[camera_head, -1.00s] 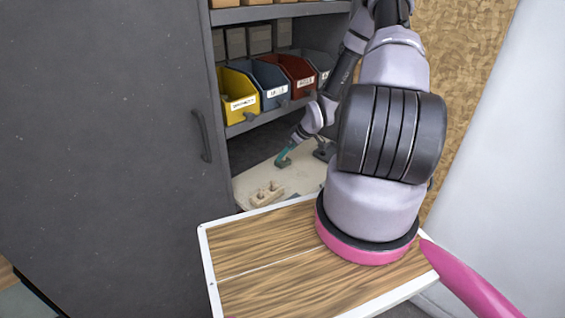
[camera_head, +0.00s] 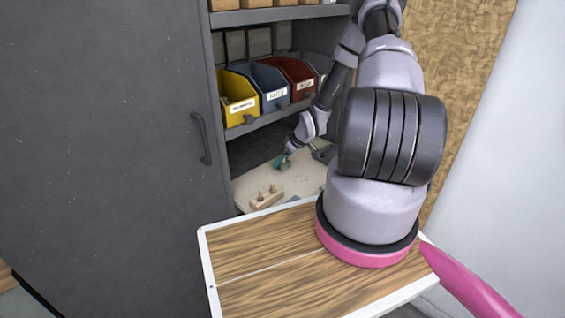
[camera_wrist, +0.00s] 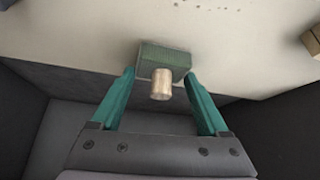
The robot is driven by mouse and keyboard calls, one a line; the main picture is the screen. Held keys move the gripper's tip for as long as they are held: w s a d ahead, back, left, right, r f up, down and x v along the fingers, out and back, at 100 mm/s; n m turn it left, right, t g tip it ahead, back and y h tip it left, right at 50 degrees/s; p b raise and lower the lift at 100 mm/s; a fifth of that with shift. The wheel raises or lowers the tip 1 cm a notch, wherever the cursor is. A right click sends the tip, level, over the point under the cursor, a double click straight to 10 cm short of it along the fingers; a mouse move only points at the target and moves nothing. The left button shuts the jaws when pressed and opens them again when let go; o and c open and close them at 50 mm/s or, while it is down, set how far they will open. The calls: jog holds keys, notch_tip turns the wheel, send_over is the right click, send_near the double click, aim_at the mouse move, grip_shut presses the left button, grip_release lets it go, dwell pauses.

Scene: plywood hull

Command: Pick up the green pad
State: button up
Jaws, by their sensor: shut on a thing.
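The green pad (camera_wrist: 168,58) is a small dark green block with a round wooden knob (camera_wrist: 162,84) on the side facing the wrist camera. My gripper (camera_wrist: 160,76) has its two teal fingers on either side of the pad and is shut on it. In the head view my gripper (camera_head: 284,158) is low over the pale bench top (camera_head: 305,182) inside the cabinet, with the pad (camera_head: 284,167) at its tips. I cannot tell whether the pad touches the bench or hangs just above it.
A wooden block with pegs (camera_head: 267,198) sits on the bench nearer the front. A shelf above holds yellow (camera_head: 236,98), blue (camera_head: 270,85) and red bins (camera_head: 298,78). A grey cabinet door (camera_head: 110,150) stands at left. A dark object (camera_head: 325,153) lies right of my gripper.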

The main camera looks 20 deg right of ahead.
jog(key=r, duration=0.7)
jog(key=shift+s+d+r, duration=0.1)
jog(key=shift+s+d, duration=0.1)
jog(key=s+d, duration=0.9)
jog(key=s, duration=0.5)
jog(key=shift+s+d, duration=0.3)
jog(key=shift+s, duration=0.05)
